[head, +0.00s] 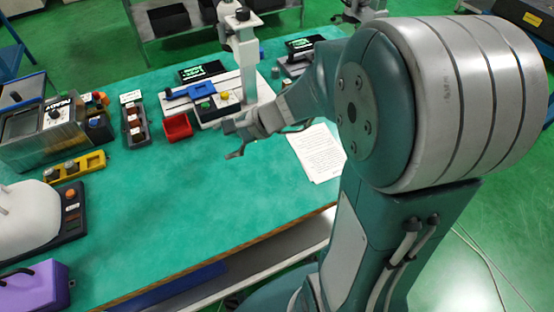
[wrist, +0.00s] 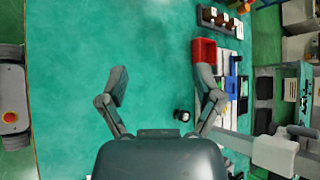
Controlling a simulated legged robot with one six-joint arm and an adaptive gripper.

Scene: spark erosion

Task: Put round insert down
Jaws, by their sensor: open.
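My gripper (head: 232,140) is open above the green table top, in front of the measuring stand; it also shows in the wrist view (wrist: 161,84) with its fingers wide apart and nothing held between them. A small dark round piece with a pale end (wrist: 182,115), which looks like the round insert, shows in the wrist view inside the right finger, near the gripper body. It appears to sit on the table, apart from the fingers. I cannot make it out in the head view, where the gripper and arm may hide it.
A red bin (head: 178,127) stands left of the measuring stand (head: 249,78). A black rack (head: 135,125) with several pieces and a yellow holder (head: 75,167) stand further left. White paper sheets (head: 318,152) lie right of the gripper. The table's front middle is clear.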

